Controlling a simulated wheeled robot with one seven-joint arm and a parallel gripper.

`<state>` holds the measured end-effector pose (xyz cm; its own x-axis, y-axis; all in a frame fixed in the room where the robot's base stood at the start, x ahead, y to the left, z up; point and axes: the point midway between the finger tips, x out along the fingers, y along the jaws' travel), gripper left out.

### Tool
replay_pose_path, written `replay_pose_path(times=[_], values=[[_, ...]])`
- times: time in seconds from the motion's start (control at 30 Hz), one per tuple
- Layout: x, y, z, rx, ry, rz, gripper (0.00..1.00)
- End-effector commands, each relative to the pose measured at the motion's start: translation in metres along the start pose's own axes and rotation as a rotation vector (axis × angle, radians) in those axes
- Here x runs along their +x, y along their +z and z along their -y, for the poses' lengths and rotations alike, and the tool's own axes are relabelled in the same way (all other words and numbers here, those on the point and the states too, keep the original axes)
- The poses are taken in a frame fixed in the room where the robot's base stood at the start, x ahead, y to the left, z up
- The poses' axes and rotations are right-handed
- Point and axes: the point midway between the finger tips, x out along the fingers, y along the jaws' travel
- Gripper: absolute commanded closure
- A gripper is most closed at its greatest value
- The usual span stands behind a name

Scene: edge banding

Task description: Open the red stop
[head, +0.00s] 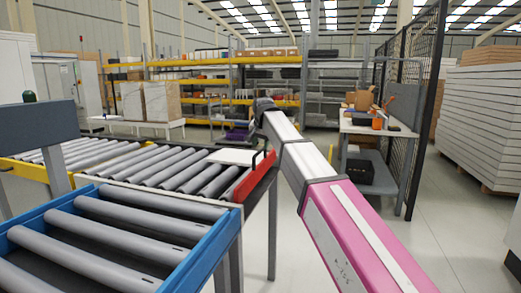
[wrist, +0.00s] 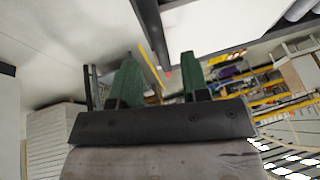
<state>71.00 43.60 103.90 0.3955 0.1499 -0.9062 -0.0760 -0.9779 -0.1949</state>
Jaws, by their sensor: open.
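The red stop (head: 248,180) is a red bar across the right end of the grey roller conveyor in the head view. A thin black handle (head: 270,142) rises beside it. A white panel (head: 236,156) lies on the rollers just behind the bar. My gripper (head: 264,103) appears above and past the stop, apart from it, with its fingers mostly hidden. In the wrist view my gripper (wrist: 160,72) has its two green fingers spread, with nothing held between them. A white surface and a dark bar show beyond the fingers; I cannot tell whether that bar belongs to the stop.
A blue-framed roller section (head: 205,262) stands in front at left. A workbench (head: 380,130) with boxes and a black mesh fence (head: 412,110) stand to the right. Loaded shelves (head: 215,88) line the back. The floor between conveyor and bench is clear except for my arm above it.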

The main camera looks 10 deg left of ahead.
Motion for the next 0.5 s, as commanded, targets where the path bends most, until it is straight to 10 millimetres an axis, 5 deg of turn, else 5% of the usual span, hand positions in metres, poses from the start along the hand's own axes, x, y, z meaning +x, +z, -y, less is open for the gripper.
replay_pose_path(times=[0.2,0.5], values=[[0.026,0.000,0.000,0.000,0.000,0.001,0.58],[0.033,0.000,0.000,0.000,0.000,0.000,0.58]])
